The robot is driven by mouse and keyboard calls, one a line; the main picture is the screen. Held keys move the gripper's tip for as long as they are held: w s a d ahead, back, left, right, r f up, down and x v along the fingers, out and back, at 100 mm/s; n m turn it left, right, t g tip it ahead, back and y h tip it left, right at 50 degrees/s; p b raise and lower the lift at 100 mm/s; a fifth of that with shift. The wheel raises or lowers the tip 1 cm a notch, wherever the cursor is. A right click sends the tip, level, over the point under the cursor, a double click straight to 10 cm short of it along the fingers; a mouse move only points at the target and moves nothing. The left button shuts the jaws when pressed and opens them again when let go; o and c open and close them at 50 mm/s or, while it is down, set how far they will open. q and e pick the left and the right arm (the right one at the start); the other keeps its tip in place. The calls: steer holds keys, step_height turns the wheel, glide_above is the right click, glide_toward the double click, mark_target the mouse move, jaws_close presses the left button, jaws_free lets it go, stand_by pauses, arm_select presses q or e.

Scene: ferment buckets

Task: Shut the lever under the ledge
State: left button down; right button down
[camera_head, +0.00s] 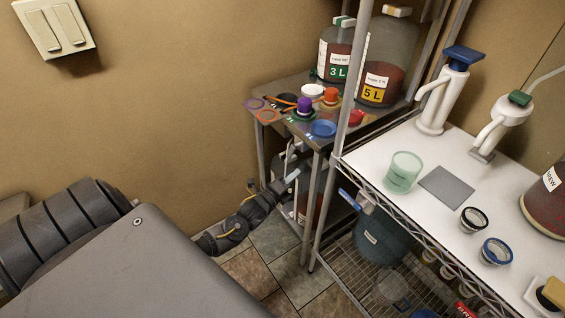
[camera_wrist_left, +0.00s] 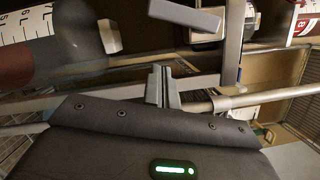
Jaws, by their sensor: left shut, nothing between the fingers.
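My left gripper (camera_head: 283,187) reaches in low under the top of the small metal stand (camera_head: 303,132), partly hidden by the stand's post. In the left wrist view its fingers (camera_wrist_left: 162,86) are together with nothing between them. Ahead of them a flat grey bar (camera_wrist_left: 185,15), which looks like a lever, lies slightly tilted in front of a pale fitting. The fingers are apart from it. In the head view the space under the ledge is mostly hidden, so I cannot tell how the lever is set. My right gripper is not in view.
The wire rack (camera_head: 345,175) is close right of the arm. The floor (camera_head: 275,240) left of the stand is clear.

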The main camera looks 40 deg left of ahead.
mark_target(293, 151)
arm_select(q)
steer(key=w+a, duration=0.1)
steer(key=a+r+p, duration=0.1)
steer(key=w+a, duration=0.1)
steer(key=shift+w+a+r, duration=0.2)
steer(key=shift+w+r, duration=0.05)
steer(key=shift+w, duration=0.05)
stand_by(0.3)
steer(key=shift+a+m, duration=0.2)
steer(key=shift+m, duration=0.2)
